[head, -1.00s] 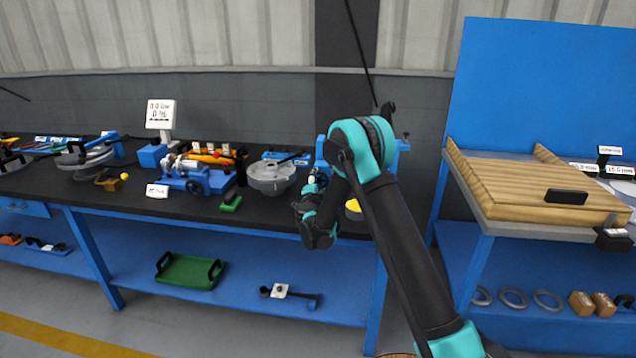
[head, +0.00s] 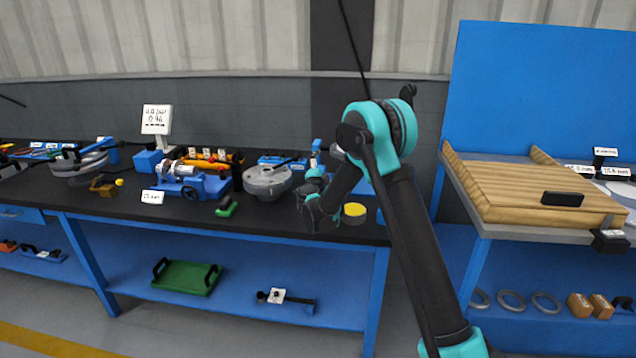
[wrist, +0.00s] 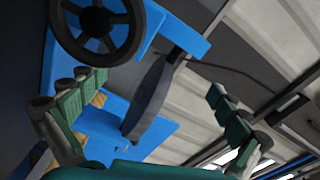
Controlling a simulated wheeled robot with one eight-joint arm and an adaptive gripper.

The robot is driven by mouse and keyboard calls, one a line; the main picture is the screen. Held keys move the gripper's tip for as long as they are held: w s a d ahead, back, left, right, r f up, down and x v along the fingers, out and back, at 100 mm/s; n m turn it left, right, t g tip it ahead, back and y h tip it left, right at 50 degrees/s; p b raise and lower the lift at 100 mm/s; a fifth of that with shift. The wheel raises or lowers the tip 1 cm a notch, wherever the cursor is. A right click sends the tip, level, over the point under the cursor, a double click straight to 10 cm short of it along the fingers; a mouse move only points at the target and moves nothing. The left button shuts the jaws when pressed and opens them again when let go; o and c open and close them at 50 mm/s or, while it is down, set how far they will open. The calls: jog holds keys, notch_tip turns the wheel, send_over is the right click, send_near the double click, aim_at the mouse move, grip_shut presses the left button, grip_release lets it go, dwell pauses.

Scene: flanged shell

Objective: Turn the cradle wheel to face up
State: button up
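A dark spoked handwheel (wrist: 128,35) shows at the upper left of the wrist view, in front of a blue fixture (wrist: 185,38). A dark curved plate (wrist: 152,97) stands on edge beside it. My gripper (wrist: 155,90) has its two green-padded fingers wide apart, with nothing gripped between them; the wheel is beyond the left finger. In the head view my gripper (head: 318,212) hangs over the front part of the dark bench. A blue fixture (head: 316,146) behind it is largely hidden by my arm. I cannot tell from the head view which way its wheel faces.
A grey round flanged housing (head: 268,180) stands left of my gripper, and a yellow-topped round part (head: 354,210) stands close on its right. A wooden board (head: 535,190) is on the right bench.

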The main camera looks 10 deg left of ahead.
jog(key=shift+n+y, duration=0.3)
jog(key=shift+y, duration=0.1)
jog(key=a+r, duration=0.1)
jog(key=s+a+r, duration=0.1)
jog(key=a, duration=0.1)
jog(key=shift+a, duration=0.15)
jog(key=shift+a+r, duration=0.2)
jog(key=shift+r, duration=0.05)
jog(key=shift+a+f, duration=0.1)
jog(key=shift+a, duration=0.25)
jog(key=shift+s, duration=0.1)
jog(key=s, duration=1.9)
jog(key=shift+s+a, duration=0.15)
jog(key=shift+s, duration=0.25)
dwell(0.4)
